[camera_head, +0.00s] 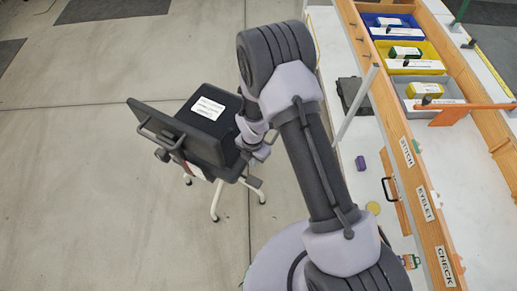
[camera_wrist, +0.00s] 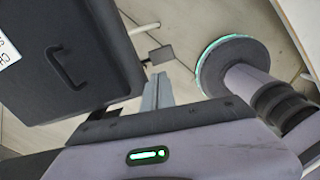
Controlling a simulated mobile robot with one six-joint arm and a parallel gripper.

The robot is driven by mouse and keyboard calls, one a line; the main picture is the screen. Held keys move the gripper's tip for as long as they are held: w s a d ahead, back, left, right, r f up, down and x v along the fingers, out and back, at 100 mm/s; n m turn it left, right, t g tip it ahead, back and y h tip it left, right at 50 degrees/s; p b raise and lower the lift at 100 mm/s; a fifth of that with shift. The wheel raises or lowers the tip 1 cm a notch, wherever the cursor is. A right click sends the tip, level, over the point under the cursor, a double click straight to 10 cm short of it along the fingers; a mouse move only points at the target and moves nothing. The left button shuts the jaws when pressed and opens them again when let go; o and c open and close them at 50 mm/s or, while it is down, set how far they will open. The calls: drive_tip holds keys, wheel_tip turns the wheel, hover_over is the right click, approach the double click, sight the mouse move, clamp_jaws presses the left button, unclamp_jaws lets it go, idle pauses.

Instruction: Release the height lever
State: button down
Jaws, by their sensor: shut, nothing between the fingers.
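The black office chair (camera_head: 205,128) stands on the floor left of my arm, with white labels on it. In the wrist view its dark panel with a handle (camera_wrist: 70,68) fills the upper left. The height lever (camera_wrist: 160,55) is a small grey paddle on a thin stem, sticking out from the chair's side. It seems to show in the head view as a dark tab (camera_head: 253,181) at the chair's right. My gripper (camera_wrist: 160,76) is shut and empty. Its fingertips are just below the paddle in the wrist view; I cannot tell whether they touch. My wrist partly hides the seat in the head view.
A long white workbench (camera_head: 465,225) with a wooden frame is on the right. It carries blue, yellow (camera_head: 428,58) and grey bins, an orange bar (camera_head: 465,108) and small items. The concrete floor (camera_head: 75,200) left of the chair is clear.

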sight(254, 182)
drive_tip(key=shift+s+f+n, duration=0.2)
drive_tip(key=shift+f+n, duration=0.15)
drive_tip(key=shift+f, duration=0.2)
drive_tip(key=shift+s+f+n, duration=0.15)
drive_tip(key=shift+f+n, duration=0.2)
drive_tip(key=shift+f, duration=0.2)
wheel_tip(254, 182, down, 14)
drive_tip(key=b, duration=0.5)
drive_tip(key=shift+f, duration=0.1)
